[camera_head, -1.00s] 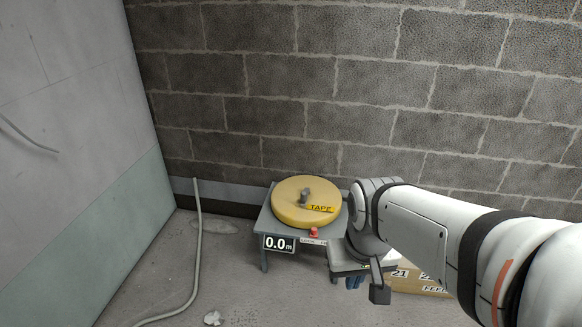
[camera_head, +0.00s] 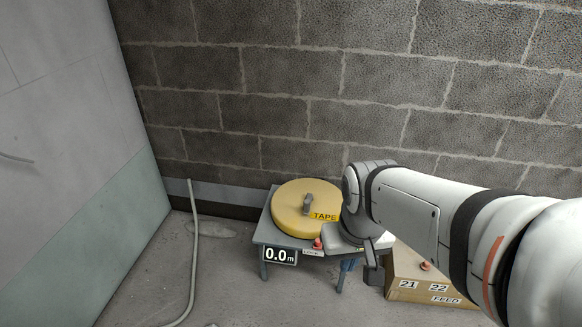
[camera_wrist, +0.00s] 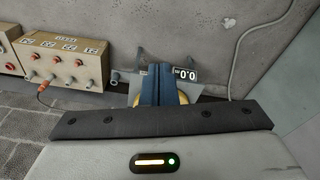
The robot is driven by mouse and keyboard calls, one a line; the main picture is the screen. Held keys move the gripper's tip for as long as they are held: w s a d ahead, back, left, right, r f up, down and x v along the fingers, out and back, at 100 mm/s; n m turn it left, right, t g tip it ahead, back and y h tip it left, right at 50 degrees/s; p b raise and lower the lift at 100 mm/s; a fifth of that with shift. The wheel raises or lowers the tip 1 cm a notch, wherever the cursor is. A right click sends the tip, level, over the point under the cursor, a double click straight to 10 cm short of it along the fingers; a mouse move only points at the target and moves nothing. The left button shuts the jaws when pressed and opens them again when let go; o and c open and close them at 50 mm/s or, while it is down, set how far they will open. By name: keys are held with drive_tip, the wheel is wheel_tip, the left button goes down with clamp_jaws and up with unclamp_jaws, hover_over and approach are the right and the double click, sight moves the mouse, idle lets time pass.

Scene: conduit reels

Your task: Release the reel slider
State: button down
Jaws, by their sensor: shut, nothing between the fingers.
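A yellow tape reel (camera_head: 305,205) lies flat on a small grey stand (camera_head: 262,230). A red knob (camera_head: 318,243) sits at the stand's front edge beside a pale label (camera_head: 313,253); I take it for the reel slider. A display (camera_head: 279,255) reading 0.0 m hangs at the front; it also shows in the wrist view (camera_wrist: 186,74). My gripper (camera_head: 350,264) is just right of the knob, its blue fingers pointing down. In the wrist view the gripper (camera_wrist: 158,84) is shut and empty, hiding most of the reel. The knob is not visible there.
A cardboard-coloured box (camera_head: 425,280) labelled 21, 22 and FEED stands at the right, partly behind my arm. The wrist view shows the box (camera_wrist: 60,58) with red knobs and an orange cable. A grey conduit (camera_head: 193,250) stands at the left. A block wall is behind.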

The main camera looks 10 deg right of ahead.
drive_tip(key=w+d+f+n+t+b, duration=0.2)
drive_tip(key=w+f+n+t+b, duration=0.3)
drive_tip(key=w+f, duration=0.8)
drive_tip(key=w+d+f+n+t+b, duration=0.25)
drive_tip(key=w+f+n, duration=0.65)
drive_tip(key=w, duration=0.6)
drive_tip(key=n+t+y+b, duration=0.3)
drive_tip(key=n+t+y, duration=0.2)
drive_tip(key=n, duration=0.1)
approach(318, 244)
drive_tip(key=w+a+r, duration=0.2)
drive_tip(key=a, duration=0.3)
drive_tip(key=s+f+n+t+y+b, duration=0.1)
drive_tip(key=s+f+n+t+b, duration=0.1)
drive_tip(key=f, duration=0.3)
drive_tip(key=shift+s+a+t, duration=0.2)
drive_tip(key=shift+s+t, duration=0.35)
drive_tip(key=shift+s, duration=0.2)
drive_tip(key=shift+w, duration=0.1)
drive_tip(key=w+b, duration=0.4)
drive_tip(key=w, duration=0.5)
drive_tip(key=shift+d, duration=0.25)
